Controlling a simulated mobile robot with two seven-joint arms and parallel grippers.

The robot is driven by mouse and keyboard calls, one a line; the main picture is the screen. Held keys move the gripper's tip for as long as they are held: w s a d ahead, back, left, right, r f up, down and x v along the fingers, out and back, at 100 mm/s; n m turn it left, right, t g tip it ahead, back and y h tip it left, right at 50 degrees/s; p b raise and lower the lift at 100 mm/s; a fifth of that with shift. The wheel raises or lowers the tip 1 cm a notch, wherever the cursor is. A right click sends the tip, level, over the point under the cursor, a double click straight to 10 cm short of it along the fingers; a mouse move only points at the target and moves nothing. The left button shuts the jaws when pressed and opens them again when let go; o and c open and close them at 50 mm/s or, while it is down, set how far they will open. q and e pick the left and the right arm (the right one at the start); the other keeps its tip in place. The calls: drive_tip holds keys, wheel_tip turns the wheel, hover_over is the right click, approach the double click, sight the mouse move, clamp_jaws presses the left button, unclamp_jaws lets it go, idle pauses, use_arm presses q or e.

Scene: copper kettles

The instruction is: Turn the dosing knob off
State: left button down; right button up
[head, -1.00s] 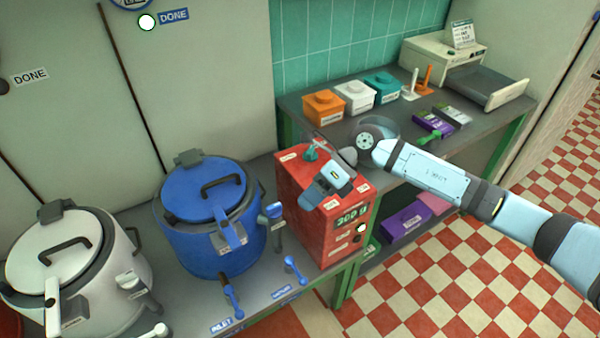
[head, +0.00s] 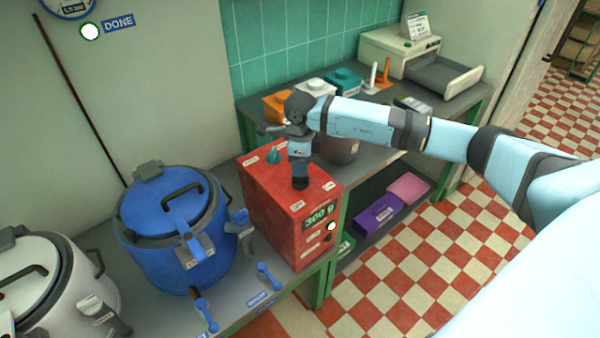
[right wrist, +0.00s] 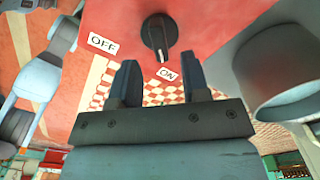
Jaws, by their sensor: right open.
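The red dosing box (head: 265,205) stands at the counter's right end, with a lit "300 g" display (head: 317,216) on its front. My right gripper (head: 300,184) points down over the box top. In the right wrist view, the black dosing knob (right wrist: 159,34) sits on a red face between an OFF label (right wrist: 102,43) and an ON label (right wrist: 167,74). Its white mark points towards ON. My right gripper (right wrist: 160,82) is open there, its two fingers short of the knob in the picture with nothing between them. In the head view the gripper hides the knob.
A teal knob (head: 273,156) stands on the box top behind my gripper. The blue kettle (head: 165,235) and white kettle (head: 50,290) stand to the left.

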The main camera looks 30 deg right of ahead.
sight(300, 179)
drive_tip(key=shift+f, duration=2.2)
drive_tip(key=shift+c, duration=0.2)
clamp_jaws()
